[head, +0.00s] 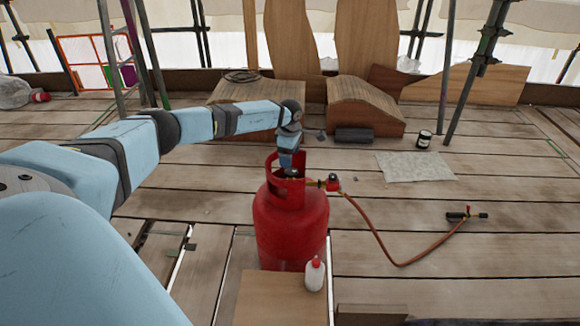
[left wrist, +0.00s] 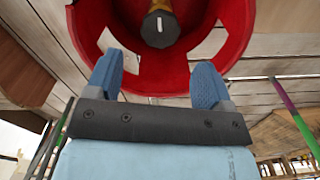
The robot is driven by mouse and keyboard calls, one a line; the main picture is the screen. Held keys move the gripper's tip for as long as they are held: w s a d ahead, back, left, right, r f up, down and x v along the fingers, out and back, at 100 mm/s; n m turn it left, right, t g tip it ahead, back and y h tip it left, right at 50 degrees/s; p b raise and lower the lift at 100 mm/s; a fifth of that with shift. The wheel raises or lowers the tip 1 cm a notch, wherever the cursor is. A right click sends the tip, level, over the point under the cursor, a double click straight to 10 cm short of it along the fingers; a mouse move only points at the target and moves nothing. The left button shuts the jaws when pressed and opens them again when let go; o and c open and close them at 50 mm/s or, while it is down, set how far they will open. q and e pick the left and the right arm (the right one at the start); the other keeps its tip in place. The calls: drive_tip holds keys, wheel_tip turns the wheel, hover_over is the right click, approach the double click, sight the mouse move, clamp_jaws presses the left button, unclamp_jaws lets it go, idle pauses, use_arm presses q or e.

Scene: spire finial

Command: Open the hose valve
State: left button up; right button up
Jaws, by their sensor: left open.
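The red gas cylinder (head: 290,225) stands upright on the plank floor with a red collar around its top. A red fitting (head: 332,182) sits beside the collar, where the orange hose (head: 378,240) starts. My left gripper (head: 289,168) is at the collar, pointing down; its fingertips are partly hidden in the head view. My right gripper is not in view.
A white bottle with a red cap (head: 315,273) stands on a wooden box (head: 270,300) in front of the cylinder. The hose runs to a torch (head: 466,215) on the floor at right. A black jar (head: 424,139) and a pale sheet (head: 416,167) lie behind. Floor right is mostly clear.

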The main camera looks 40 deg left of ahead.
sight(290, 171)
use_arm(q)
wheel_tip(290, 171, down, 6)
drive_tip(key=shift+b, duration=0.8)
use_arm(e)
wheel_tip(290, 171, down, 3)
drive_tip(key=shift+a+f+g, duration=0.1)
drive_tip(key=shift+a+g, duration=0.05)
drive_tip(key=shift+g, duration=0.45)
